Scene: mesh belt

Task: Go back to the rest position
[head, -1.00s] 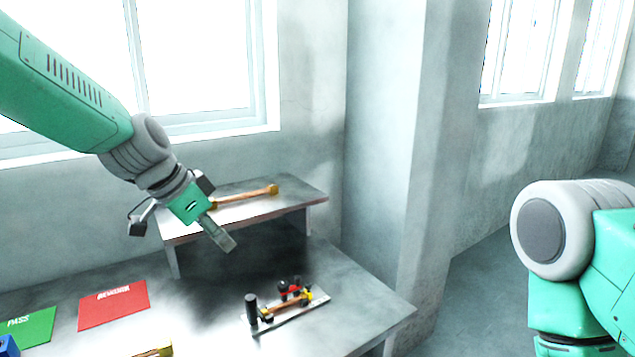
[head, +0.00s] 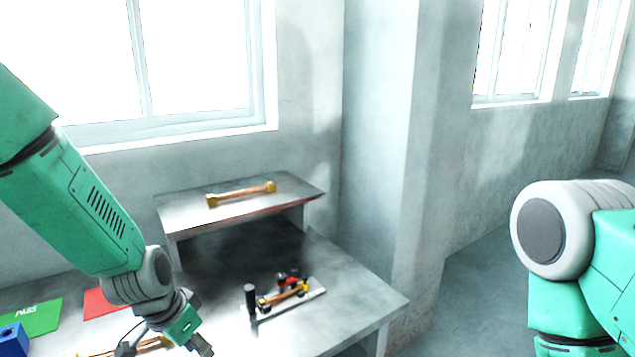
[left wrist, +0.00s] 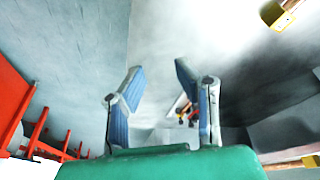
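My left gripper (head: 198,346) is low over the front of the metal table, at the bottom edge of the head view. In the left wrist view its two blue-padded fingers (left wrist: 165,100) stand apart with nothing held between them. Small red and yellow parts show beyond them at a distance. My right arm (head: 570,265) is folded at the right edge of the head view; its gripper is out of frame.
A raised shelf (head: 285,205) holds a copper bar with yellow ends (head: 240,193). A fixture (head: 285,297) with another bar stands on the table (head: 365,305). Left are a green PASS mat (head: 30,318), a red mat (head: 105,303), a blue box (head: 12,340) and another bar (head: 150,344).

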